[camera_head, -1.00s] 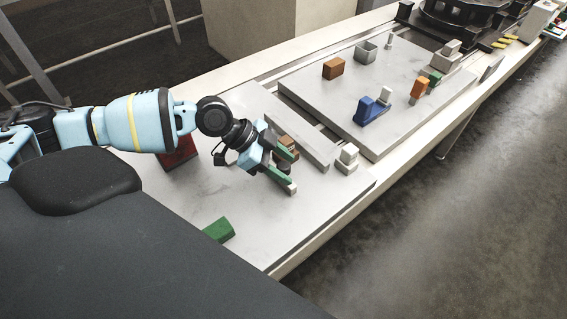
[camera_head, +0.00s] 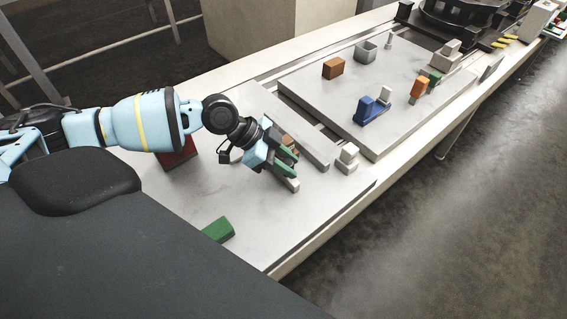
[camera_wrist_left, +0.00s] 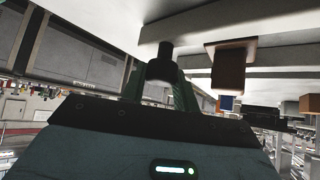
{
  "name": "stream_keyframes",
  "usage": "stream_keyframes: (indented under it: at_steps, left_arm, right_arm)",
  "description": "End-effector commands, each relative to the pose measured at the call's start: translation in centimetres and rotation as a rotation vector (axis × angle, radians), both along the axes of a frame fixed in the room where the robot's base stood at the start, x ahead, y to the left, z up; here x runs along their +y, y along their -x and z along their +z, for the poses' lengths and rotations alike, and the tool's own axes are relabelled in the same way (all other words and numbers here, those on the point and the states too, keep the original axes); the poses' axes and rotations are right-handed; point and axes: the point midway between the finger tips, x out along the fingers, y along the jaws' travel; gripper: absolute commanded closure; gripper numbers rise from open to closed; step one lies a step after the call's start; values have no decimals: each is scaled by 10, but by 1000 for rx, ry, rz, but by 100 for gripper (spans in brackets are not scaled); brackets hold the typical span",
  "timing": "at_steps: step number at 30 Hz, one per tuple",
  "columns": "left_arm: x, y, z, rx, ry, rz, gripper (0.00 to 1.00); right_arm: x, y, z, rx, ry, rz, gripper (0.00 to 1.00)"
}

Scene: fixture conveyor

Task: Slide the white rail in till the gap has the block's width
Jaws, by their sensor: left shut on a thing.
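My left gripper (camera_head: 285,165) reaches down over the near grey plate. Its green-tipped fingers are shut on a dark upright knob, which the left wrist view shows between them (camera_wrist_left: 162,62). The knob stands on the white rail (camera_head: 291,185), mostly hidden under the gripper; the rail also shows in the left wrist view (camera_wrist_left: 190,20). A brown block (camera_head: 288,141) is partly hidden behind the fingers, and shows beside the rail in the left wrist view (camera_wrist_left: 229,72). A long grey bar (camera_head: 300,131) lies beyond the block. The exact gap width is hard to tell. My right gripper is not in view.
A small white stepped piece (camera_head: 347,159) stands by the bar's right end. A green block (camera_head: 218,230) and a red box (camera_head: 178,152) are on the near side. The farther plate (camera_head: 330,106) holds several coloured blocks.

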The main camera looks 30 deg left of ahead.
Motion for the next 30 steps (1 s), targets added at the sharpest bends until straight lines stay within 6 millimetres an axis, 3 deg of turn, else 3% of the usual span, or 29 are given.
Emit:
stream_keyframes:
  at_steps: [6,15,16,20,30]
  left_arm:
    - [-7,-21,0,-4,1,1,100]
    - [-7,-21,1,-4,0,1,100]
    - [-7,-21,1,-4,0,1,66]
    - [-7,-21,1,-4,0,1,49]
    - [-5,-20,2,-2,-1,1,48]
  right_arm:
    - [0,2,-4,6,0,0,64]
    - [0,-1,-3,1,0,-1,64]
    - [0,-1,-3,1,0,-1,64]
    - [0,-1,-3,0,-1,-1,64]
    - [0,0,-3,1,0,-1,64]
